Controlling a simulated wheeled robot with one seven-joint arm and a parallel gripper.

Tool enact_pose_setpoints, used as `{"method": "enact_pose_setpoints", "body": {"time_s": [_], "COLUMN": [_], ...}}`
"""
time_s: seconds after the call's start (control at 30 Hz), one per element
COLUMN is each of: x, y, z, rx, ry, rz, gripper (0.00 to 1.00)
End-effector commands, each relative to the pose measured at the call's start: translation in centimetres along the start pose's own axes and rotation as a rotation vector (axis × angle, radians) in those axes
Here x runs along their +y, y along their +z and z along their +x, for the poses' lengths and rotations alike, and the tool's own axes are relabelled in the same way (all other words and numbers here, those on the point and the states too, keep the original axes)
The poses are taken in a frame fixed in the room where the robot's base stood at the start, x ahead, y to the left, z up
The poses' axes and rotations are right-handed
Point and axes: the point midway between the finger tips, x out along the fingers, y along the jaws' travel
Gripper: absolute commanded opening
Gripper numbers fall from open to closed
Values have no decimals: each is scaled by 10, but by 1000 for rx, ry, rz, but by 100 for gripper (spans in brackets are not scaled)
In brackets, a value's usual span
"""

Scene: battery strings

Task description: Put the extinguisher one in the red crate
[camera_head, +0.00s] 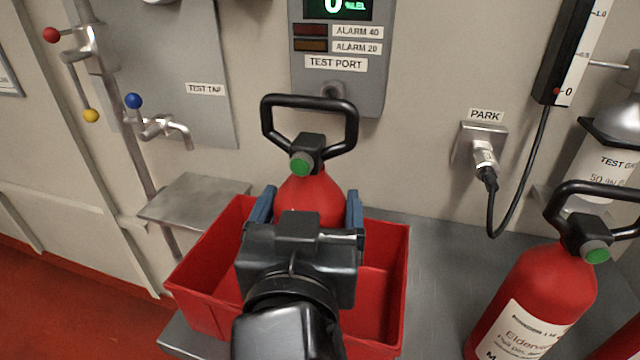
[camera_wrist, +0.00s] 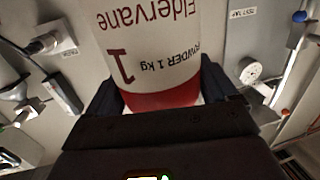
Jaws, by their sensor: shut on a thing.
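A red fire extinguisher (camera_head: 312,196) with a black loop handle and a green button stands upright between the fingers of my gripper (camera_head: 308,206). In the wrist view this extinguisher (camera_wrist: 160,99) fills the space between the fingers, its white label reading "Eldervane" and "POWDER 1 kg" upside down. My gripper is shut on its body. The red crate (camera_head: 206,262) is on the grey bench, below and around the held extinguisher in the head view. My arm and gripper hide the extinguisher's lower part, so I cannot tell whether its base touches the crate floor.
A second red extinguisher (camera_head: 545,290) stands on the bench (camera_head: 440,275) at the right, with a white Eldervane label. A panel marked TEST PORT (camera_head: 338,62) is on the wall behind. A PARK socket (camera_head: 484,148) holds a black cable. A small metal shelf (camera_head: 192,200) is left of the crate.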

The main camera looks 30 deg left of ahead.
Motion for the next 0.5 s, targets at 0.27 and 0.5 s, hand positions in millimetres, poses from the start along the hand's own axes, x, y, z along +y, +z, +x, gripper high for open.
{"method": "enact_pose_setpoints", "body": {"time_s": [0.27,0.5], "x": [0,0], "y": [14,34], "z": [0,1], "rx": [8,10], "ry": [-1,-2], "rz": [0,1], "gripper": [1,1]}}
